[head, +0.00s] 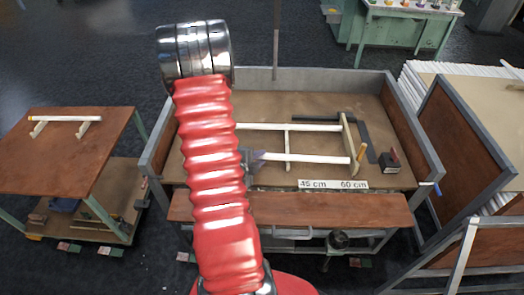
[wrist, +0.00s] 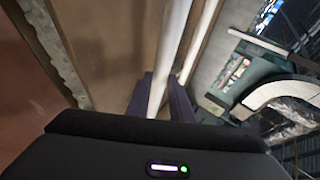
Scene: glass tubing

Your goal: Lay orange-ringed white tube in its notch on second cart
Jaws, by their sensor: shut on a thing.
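My gripper (head: 256,157) is low over the middle cart, left of the jig, partly hidden by my red arm in the head view. It is shut on a white tube (head: 312,158) that runs right to an orange piece (head: 361,152). I cannot tell if that piece is a ring on the tube. In the wrist view the white tube (wrist: 168,60) passes between the dark purple fingers (wrist: 160,98). A second white tube (head: 70,118) with an orange end lies across two wooden supports (head: 84,129) on the left cart (head: 50,160).
A pale bar (head: 290,126) lies parallel behind the held tube. The middle cart has raised grey-edged walls (head: 412,120) and a label strip (head: 333,184) reading 45 cm and 60 cm. A small dark box (head: 390,162) stands right. The left cart's top is mostly bare.

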